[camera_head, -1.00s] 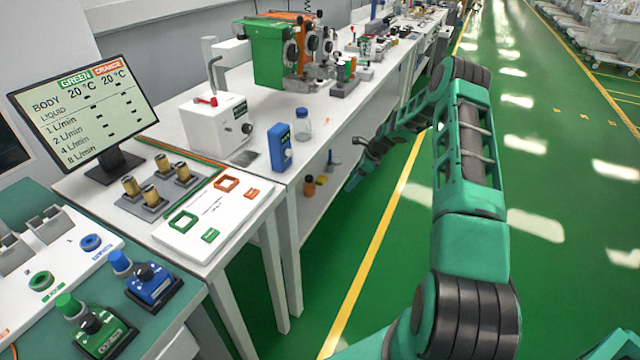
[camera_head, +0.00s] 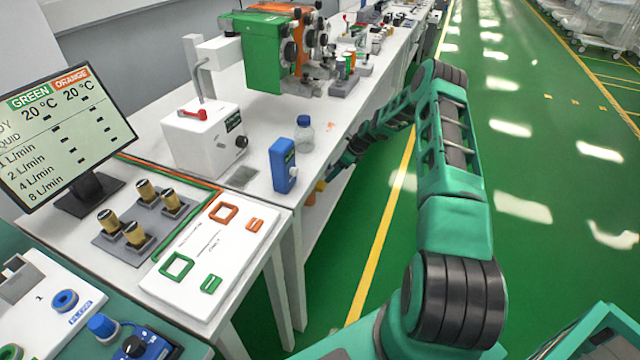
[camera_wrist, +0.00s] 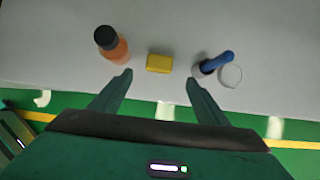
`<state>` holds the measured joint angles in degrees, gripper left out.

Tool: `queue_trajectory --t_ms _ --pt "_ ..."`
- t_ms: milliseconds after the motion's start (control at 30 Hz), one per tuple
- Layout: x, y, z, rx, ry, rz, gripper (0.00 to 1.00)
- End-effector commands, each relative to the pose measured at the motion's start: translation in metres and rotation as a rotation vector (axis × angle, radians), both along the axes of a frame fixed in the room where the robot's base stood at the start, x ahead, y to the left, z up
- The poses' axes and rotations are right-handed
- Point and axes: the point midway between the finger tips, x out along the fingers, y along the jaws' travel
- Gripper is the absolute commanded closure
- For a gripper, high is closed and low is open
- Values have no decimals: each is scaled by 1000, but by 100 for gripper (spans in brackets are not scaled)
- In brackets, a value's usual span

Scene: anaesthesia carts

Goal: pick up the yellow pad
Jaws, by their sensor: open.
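The yellow pad (camera_wrist: 159,63) is a small rounded yellow block lying on a grey surface in the wrist view. My gripper (camera_wrist: 158,84) is open and empty there, with one finger to each side and short of the pad. The pad lies beyond the fingertips, roughly centred between them. In the head view my gripper (camera_head: 345,160) is small and dark beside the edge of the white table; its fingers are hard to make out.
In the wrist view, an orange bottle with a black cap (camera_wrist: 110,44) stands left of the pad.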

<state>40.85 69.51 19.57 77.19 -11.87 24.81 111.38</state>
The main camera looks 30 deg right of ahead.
Motion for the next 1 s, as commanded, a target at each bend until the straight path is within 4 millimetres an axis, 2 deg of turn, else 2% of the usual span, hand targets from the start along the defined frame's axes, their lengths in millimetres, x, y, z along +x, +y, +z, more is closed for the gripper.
queue_trajectory --t_ms 300,567,833,1000 --pt "11 -2 -39 2 1 -16 31" --pt "16 0 -54 1 2 -20 31" --pt "30 14 -83 0 2 -22 31" --pt "34 15 -89 0 1 -23 31"
